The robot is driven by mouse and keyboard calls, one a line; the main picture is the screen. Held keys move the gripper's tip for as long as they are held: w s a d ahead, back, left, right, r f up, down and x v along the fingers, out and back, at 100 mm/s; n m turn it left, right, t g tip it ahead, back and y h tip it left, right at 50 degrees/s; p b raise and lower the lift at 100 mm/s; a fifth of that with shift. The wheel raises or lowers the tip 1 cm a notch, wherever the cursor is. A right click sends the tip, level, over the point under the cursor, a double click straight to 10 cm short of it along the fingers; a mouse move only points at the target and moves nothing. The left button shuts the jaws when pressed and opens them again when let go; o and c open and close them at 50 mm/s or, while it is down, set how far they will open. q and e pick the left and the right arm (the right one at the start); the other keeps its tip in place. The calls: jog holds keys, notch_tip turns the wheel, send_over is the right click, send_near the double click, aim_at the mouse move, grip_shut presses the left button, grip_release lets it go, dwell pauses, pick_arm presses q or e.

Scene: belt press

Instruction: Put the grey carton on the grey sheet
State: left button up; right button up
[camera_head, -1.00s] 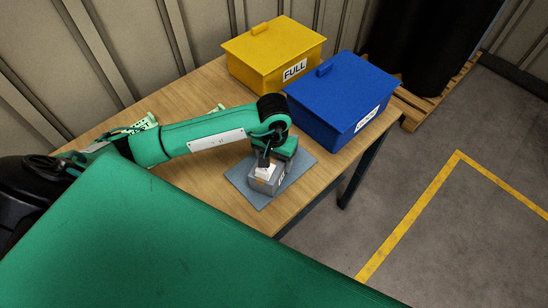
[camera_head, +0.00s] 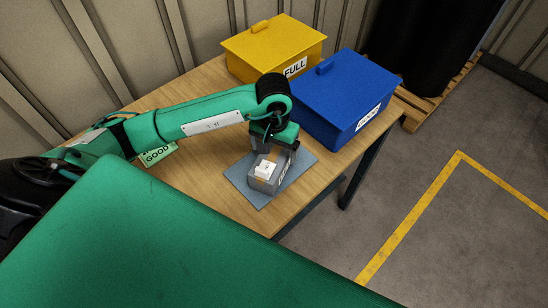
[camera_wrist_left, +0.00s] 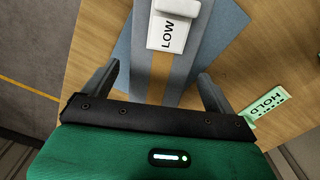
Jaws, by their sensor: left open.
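The grey carton (camera_head: 264,179) stands on the grey sheet (camera_head: 239,178) on the wooden table, within the sheet's edges as far as I can see. A white piece lies on its top. In the left wrist view the carton (camera_wrist_left: 181,70) shows a tan stripe and a white label reading LOW, with the sheet (camera_wrist_left: 131,65) around it. My left gripper (camera_head: 274,150) is open just above and behind the carton. Its fingers (camera_wrist_left: 159,76) are spread on either side of the carton in the wrist view, with nothing held. My right gripper is not in view.
A yellow lidded box (camera_head: 270,60) marked FULL and a blue lidded box (camera_head: 340,100) stand at the back of the table (camera_head: 225,205). A green HOLD sign (camera_wrist_left: 265,108) shows in the wrist view.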

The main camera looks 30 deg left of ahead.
aim_at(274, 154)
pick_arm(q)
notch_tip(274, 154, up, 8)
jog(key=shift+f+b, duration=0.25)
jog(key=shift+b, duration=0.65)
